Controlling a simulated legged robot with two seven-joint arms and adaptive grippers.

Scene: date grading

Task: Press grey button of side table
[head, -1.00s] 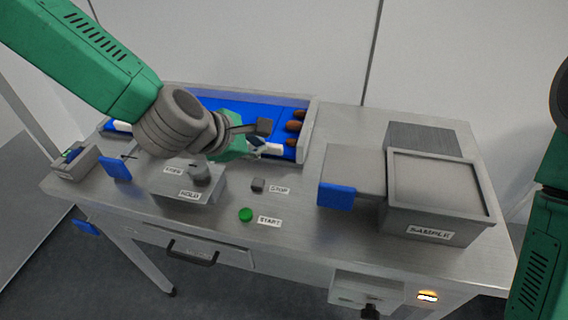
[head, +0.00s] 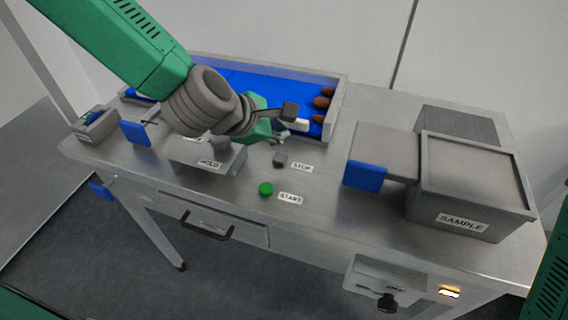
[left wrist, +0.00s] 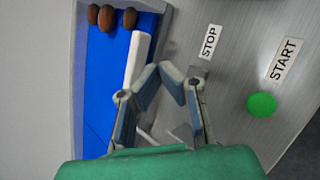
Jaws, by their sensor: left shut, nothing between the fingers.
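The grey button (head: 280,160) is a small dark block beside the STOP label (head: 302,168) on the metal side table (head: 325,215). In the left wrist view the STOP label (left wrist: 209,42) shows, and the grey button (left wrist: 199,72) is partly hidden behind a fingertip. My left gripper (head: 284,136) is shut and empty, just behind the button in the head view. In the left wrist view its fingertips (left wrist: 172,70) come together close to the button. I cannot tell whether they touch it. My right gripper is out of view.
A green button (head: 266,189) with a START label is in front of the grey one. A blue belt (head: 250,85) carrying several brown dates (head: 323,102) runs behind. A HOLD box (head: 207,157) is left; a SAMPLE bin (head: 470,205) and blue flap (head: 364,175) are right.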

